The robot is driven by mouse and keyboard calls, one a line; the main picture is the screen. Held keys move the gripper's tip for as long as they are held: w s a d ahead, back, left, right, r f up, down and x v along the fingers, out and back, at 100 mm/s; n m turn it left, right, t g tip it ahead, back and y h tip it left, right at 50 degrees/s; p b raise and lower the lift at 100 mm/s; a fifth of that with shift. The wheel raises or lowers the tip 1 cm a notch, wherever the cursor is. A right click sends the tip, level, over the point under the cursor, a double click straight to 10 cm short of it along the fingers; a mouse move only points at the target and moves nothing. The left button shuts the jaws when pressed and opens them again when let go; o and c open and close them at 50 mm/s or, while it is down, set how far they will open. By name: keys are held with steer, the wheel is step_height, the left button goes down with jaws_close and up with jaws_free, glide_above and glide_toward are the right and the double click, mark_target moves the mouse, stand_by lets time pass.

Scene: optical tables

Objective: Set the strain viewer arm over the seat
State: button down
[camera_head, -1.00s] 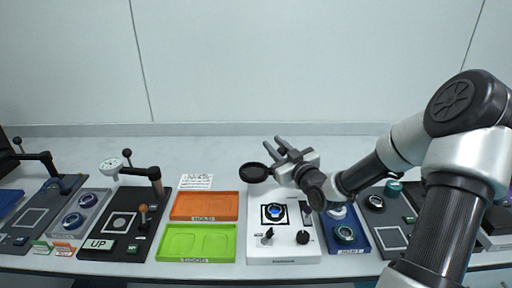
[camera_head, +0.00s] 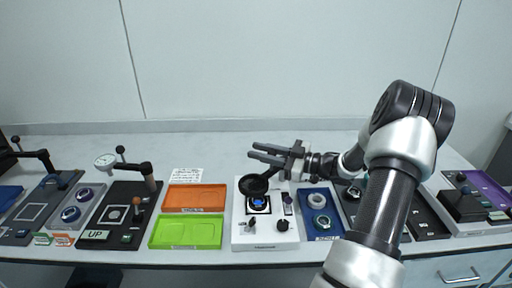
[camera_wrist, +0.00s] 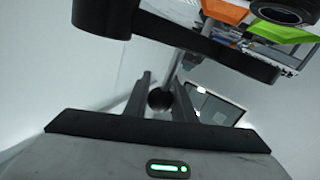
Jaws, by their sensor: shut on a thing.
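The strain viewer is a white unit (camera_head: 240,238) on the table. Its seat, a black-edged square with a blue round piece (camera_head: 258,203), is on its top. The black round head of the viewer arm (camera_head: 253,186) stands at the seat's back edge in the head view and partly overlaps it; its height above the seat is hard to tell. My gripper (camera_head: 262,153) is behind and above the head, fingers pointing left. In the wrist view a dark ball knob (camera_wrist: 159,98) sits between my gripper's closed-in fingers (camera_wrist: 160,90), with the dark viewer arm (camera_wrist: 190,42) crossing above.
An orange tray (camera_head: 194,187) and a green tray (camera_head: 162,241) lie left of the viewer. A blue tray (camera_head: 327,233) with round pieces lies close on its right. A lever (camera_head: 287,198) and a black knob (camera_head: 282,225) stand on the white unit.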

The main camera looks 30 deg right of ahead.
steer(key=shift+s+n+g+y, duration=0.55)
steer(key=shift+n+g+y, duration=0.25)
steer(key=shift+y, duration=0.2)
steer(key=c, duration=1.5)
jaws_free()
steer(key=shift+s, duration=0.1)
steer(key=v, duration=1.7)
steer(key=shift+s+d+r+p, duration=0.1)
steer(key=shift+d+r+p, duration=0.1)
steer(key=shift+p, duration=0.15)
